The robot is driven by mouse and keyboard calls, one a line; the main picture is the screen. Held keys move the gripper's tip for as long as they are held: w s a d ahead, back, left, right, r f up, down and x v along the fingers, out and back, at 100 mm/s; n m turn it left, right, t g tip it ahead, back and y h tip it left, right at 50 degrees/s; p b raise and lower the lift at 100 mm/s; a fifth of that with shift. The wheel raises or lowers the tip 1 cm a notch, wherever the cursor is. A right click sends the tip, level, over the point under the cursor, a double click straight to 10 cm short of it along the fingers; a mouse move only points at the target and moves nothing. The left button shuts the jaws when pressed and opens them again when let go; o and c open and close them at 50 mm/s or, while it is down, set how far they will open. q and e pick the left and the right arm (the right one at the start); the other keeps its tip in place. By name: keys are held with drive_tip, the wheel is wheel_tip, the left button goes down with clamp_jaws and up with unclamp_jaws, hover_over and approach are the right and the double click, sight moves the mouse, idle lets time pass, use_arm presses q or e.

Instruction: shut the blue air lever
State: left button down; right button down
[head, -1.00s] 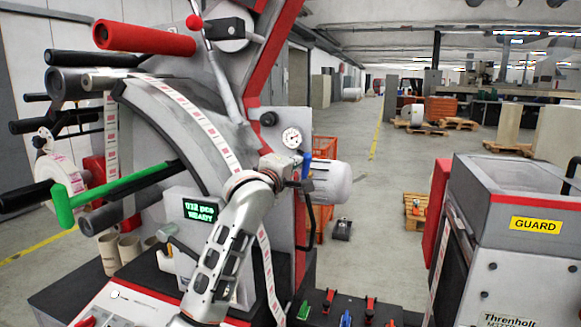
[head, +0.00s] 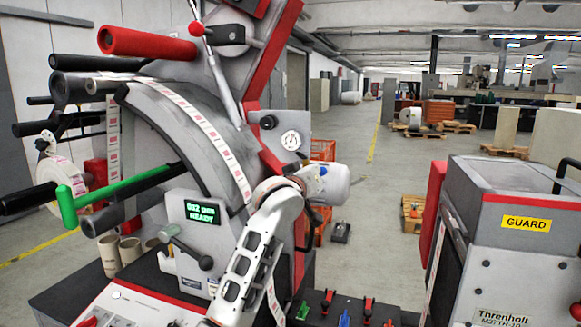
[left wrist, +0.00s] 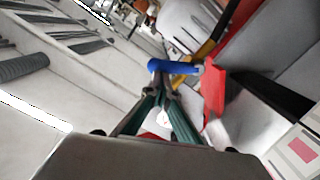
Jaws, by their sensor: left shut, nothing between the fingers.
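The blue air lever (left wrist: 174,67) shows as a short blue bar lying crosswise in the left wrist view, right at my left gripper's tips. My left gripper (left wrist: 162,90) is shut and empty, its dark green fingers together just below the lever in that picture; I cannot tell whether they touch it. My wrist hides most of the lever and the gripper there. My right gripper is not in view.
A red part (left wrist: 214,88) stands close right of the lever in the wrist view. Green, blue and red small levers (head: 345,318) stand below.

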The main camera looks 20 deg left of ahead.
use_arm(q)
drive_tip(key=m, duration=0.1)
drive_tip(key=d+f+m, duration=0.1)
drive_tip(key=m, duration=0.1)
drive_tip(key=f+m, duration=0.1)
drive_tip(key=m, duration=0.1)
drive_tip(key=shift+d+f, duration=0.2)
drive_tip(key=shift+f, duration=0.05)
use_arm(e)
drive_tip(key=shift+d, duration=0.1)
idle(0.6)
